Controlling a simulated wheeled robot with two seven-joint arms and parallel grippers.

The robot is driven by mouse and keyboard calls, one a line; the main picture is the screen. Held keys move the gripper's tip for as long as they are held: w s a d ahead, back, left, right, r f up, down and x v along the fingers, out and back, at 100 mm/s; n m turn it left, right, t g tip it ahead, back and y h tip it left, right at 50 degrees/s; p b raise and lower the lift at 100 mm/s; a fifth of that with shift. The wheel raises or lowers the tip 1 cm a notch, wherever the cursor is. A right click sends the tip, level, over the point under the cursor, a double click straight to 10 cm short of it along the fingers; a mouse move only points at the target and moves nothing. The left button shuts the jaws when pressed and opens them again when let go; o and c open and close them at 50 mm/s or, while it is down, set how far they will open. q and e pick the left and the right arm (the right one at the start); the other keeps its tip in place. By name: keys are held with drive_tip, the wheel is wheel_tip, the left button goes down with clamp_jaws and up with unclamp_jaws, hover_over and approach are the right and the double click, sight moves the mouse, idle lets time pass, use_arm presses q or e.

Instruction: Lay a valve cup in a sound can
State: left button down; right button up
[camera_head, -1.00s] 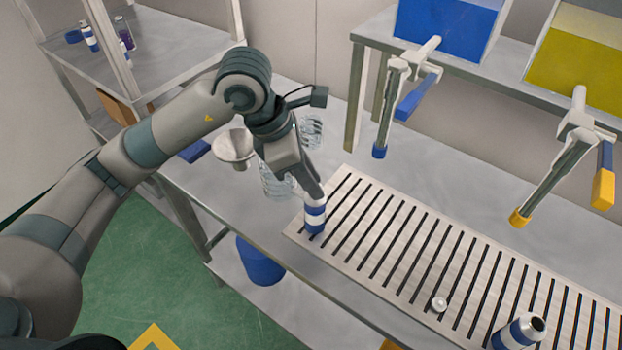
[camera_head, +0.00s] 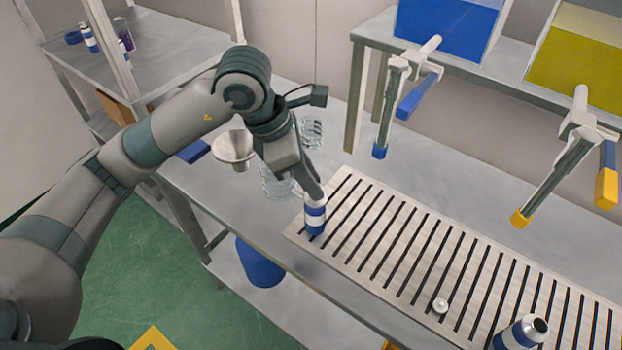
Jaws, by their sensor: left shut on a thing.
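A blue-and-white banded can (camera_head: 315,217) stands upright at the left end of the slatted grate (camera_head: 292,236). My left gripper (camera_head: 314,197) points down at its top and is shut on it; the fingers hide the can's mouth and shoulder. A second blue-and-white can (camera_head: 521,333) with a metal shoulder and a dark open mouth stands on the grate at the lower right. A small pale round piece, seemingly a valve cup (camera_head: 440,305), lies on the slats to its left. My right gripper is not in view.
A metal funnel (camera_head: 234,148) and clear containers (camera_head: 276,183) stand behind my left wrist. Blue-tipped (camera_head: 379,151) and yellow-tipped (camera_head: 520,217) dispensing arms hang over the bench. A blue bin (camera_head: 260,262) sits below. The grate's middle is clear.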

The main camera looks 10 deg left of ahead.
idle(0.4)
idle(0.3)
use_arm(q)
drive_tip(key=c, duration=1.5)
unclamp_jaws()
drive_tip(key=shift+o, duration=0.7)
drive_tip(key=o, duration=0.4)
drive_tip(key=shift+o, duration=0.2)
drive_tip(key=shift+r, duration=0.1)
drive_tip(key=shift+r+p, duration=1.2)
drive_tip(key=shift+r, duration=2.25)
drive_tip(key=shift+s+f, duration=0.1)
